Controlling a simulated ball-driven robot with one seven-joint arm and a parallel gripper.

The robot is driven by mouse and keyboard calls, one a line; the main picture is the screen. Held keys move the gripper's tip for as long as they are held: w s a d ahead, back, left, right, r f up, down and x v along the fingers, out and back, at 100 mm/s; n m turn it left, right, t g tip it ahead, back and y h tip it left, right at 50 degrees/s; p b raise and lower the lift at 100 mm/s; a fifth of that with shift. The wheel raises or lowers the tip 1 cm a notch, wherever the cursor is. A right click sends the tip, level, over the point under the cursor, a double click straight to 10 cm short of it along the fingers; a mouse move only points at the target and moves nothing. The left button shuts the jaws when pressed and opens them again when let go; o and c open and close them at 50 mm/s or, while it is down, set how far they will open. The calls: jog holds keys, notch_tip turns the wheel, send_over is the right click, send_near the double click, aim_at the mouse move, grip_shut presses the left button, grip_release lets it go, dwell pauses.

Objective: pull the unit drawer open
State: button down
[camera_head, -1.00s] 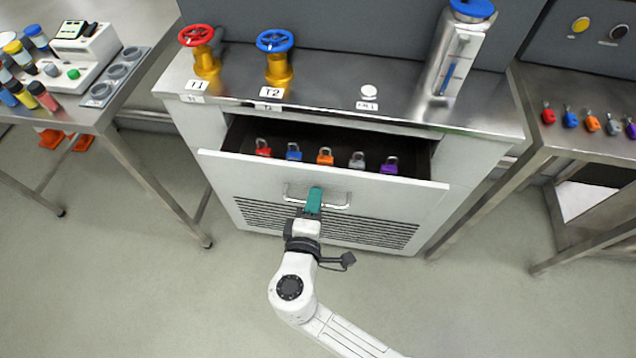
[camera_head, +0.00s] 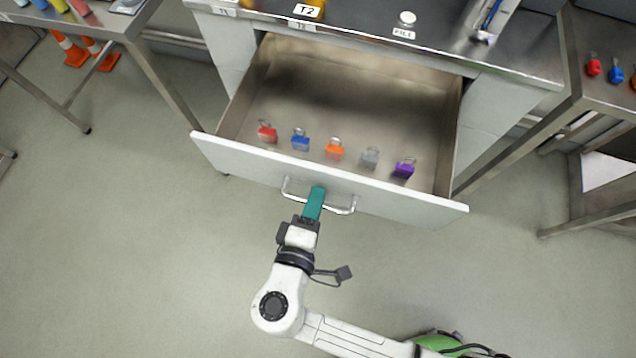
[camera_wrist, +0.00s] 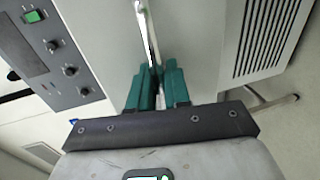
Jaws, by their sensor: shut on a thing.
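The unit drawer (camera_head: 245,158) is pulled well out of the steel-topped unit (camera_head: 510,62). Its bare inside shows from the front panel back to the unit. My gripper (camera_head: 316,198) has teal fingers and is shut on the drawer's bar handle (camera_head: 343,209), near its middle. In the wrist view the teal fingers (camera_wrist: 157,85) close around the handle bar (camera_wrist: 147,30). In the drawer, a red padlock (camera_head: 267,133), a blue one (camera_head: 300,141), an orange one (camera_head: 335,150), a grey one (camera_head: 369,158) and a purple one (camera_head: 404,169) lie in a row behind the front panel.
A side table (camera_head: 110,28) stands at the left, with orange-and-white cones (camera_head: 74,52) on the floor beyond its leg. Another table (camera_head: 590,105) with padlocks stands at the right. The floor (camera_head: 140,230) in front of the drawer is clear, apart from my arm.

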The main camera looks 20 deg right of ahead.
dwell(0.3)
jog(key=c, duration=1.3)
grip_release()
jog(key=shift+o, duration=0.2)
jog(key=b+v, duration=0.1)
jog(key=v, duration=1)
